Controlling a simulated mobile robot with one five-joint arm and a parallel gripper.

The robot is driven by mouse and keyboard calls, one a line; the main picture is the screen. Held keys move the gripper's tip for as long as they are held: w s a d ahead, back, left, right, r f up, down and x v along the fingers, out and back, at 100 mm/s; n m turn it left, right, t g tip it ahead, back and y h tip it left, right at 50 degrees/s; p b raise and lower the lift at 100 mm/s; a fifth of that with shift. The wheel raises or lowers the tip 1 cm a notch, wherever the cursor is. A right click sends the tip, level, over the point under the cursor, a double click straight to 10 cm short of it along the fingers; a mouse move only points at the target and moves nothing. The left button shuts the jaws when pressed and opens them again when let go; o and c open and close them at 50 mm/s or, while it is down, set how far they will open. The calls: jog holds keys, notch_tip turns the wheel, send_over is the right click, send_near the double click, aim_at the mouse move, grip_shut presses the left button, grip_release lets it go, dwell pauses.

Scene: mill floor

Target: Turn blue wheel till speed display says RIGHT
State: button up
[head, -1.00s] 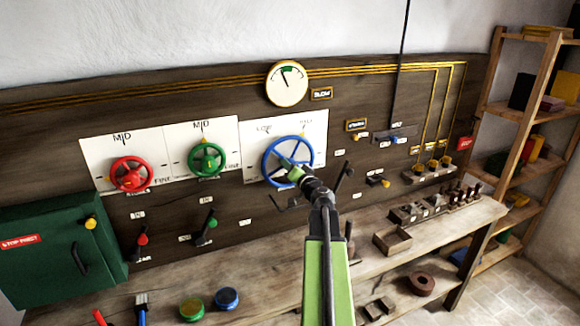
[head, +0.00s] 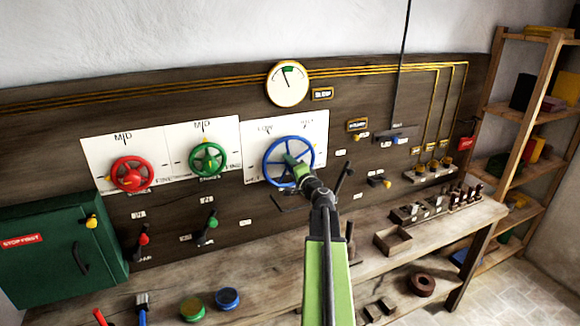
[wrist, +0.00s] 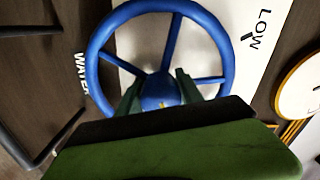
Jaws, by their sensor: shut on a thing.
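The blue wheel (head: 274,176) is mounted on a white panel of the dark wall board; it also shows large in the wrist view (wrist: 224,58). My gripper (head: 292,166) is shut on the blue wheel at its hub, with one green finger on each side in the wrist view (wrist: 157,88). Part of the wheel's lower rim is hidden behind my gripper. The round gauge (head: 287,88) above has a needle pointing up and slightly left, by a small green zone. The small display sign (head: 322,94) beside it seems to read SLOW.
A red wheel (head: 132,173) and a green wheel (head: 207,159) are to the left. Levers and a green cabinet (head: 50,250) are below them. A bench (head: 265,270) with small blocks and trays runs beneath. Dark bars are near my gripper in the wrist view (wrist: 40,150).

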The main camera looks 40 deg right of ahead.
jog(key=m, duration=0.5)
jog(key=shift+r, duration=0.1)
dwell(0.4)
jog(key=o, duration=1.4)
